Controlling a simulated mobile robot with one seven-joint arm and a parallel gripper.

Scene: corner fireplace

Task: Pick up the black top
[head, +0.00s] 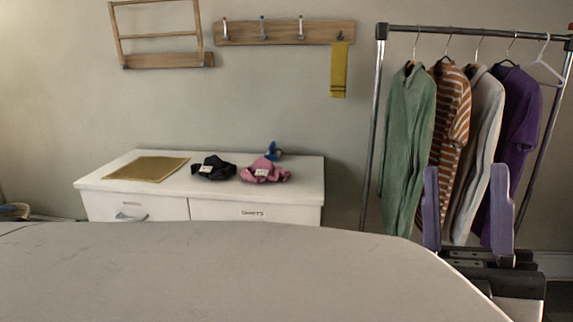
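The black top (210,163) lies crumpled on the white dresser (110,182), with a small white label on it. It sits between a yellow mat (150,168) on its left and a crumpled pink top (262,177) on its right. My gripper (467,208) is at the right of the head view, with two upright purple fingers spread wide apart. It is open and empty, far to the right of the black top and in front of the hanging clothes.
A large pale grey surface (230,270) fills the foreground, in front of the dresser. A small blue item (273,152) lies behind the pink top. A clothes rack (372,130) with several garments stands right. A hook rail (280,32) holds a yellow cloth (339,70).

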